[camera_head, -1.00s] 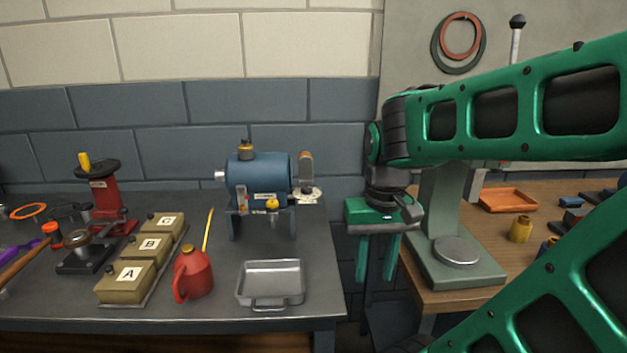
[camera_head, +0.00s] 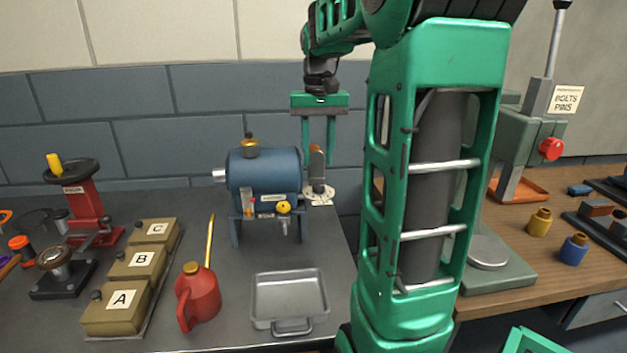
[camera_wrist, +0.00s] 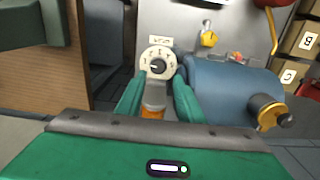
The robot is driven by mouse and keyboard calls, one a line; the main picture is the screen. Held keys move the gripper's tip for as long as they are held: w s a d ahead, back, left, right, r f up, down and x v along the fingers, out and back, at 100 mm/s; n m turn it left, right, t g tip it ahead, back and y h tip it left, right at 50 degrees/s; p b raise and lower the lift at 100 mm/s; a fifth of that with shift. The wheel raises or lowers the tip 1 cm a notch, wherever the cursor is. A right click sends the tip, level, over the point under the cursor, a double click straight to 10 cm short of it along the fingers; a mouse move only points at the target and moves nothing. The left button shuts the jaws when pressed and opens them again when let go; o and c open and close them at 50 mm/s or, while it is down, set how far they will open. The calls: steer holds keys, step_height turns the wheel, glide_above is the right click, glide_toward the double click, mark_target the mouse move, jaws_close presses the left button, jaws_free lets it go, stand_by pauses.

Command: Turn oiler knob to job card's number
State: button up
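The blue machine (camera_head: 265,173) stands on the grey bench. At its right end is an upright fitting with a brown-orange tip (camera_head: 317,158), above a pale round dial (camera_head: 320,197). In the wrist view the numbered dial (camera_wrist: 147,59) has a dark centre with a pointer; its numbers are too small to read surely. My gripper (camera_head: 318,156) points down, open, at the fitting. I cannot identify a job card for certain.
A yellow knob (camera_head: 284,207) is on the machine's front, and a brass cap (camera_head: 250,144) on top. A metal tray (camera_head: 290,327), red oil can (camera_head: 198,297) and boxes lettered A, B and C (camera_head: 137,262) stand in front and left. A green press (camera_head: 520,145) is at right.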

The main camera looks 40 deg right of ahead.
mark_target(318, 186)
step_height(318, 186, down, 8)
steer(key=shift+s+d+r, duration=0.1)
steer(key=shift+d+r, duration=0.05)
steer(key=shift+r, duration=0.1)
steer(key=c, duration=0.8)
